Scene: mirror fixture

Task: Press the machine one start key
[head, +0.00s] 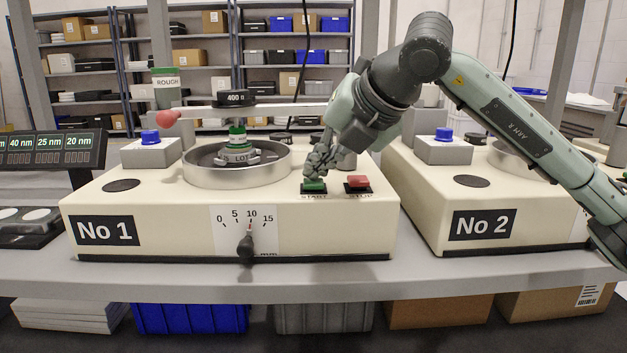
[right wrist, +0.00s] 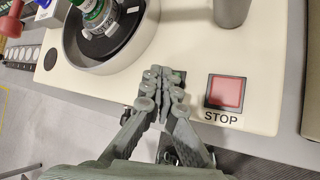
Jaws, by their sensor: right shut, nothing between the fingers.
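Machine No 1 (head: 160,232) is a cream box on the bench. Its green START key (head: 314,187) is on the top near the front, left of the red STOP key (head: 358,182). My right gripper (head: 316,176) is shut and empty, its fingertips pointing down right at the START key and partly covering it. I cannot tell whether they touch it. In the right wrist view the shut fingers hide nearly all of the START key, and the red STOP key (right wrist: 226,92) lies to their right. My left gripper is not in view.
A round metal pan (head: 238,165) with a green-topped part sits behind the keys, under a bar with a 400 g weight (head: 236,98). A black dial lever (head: 246,248) is on the front. Machine No 2 (head: 483,222) stands to the right, below my right arm.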

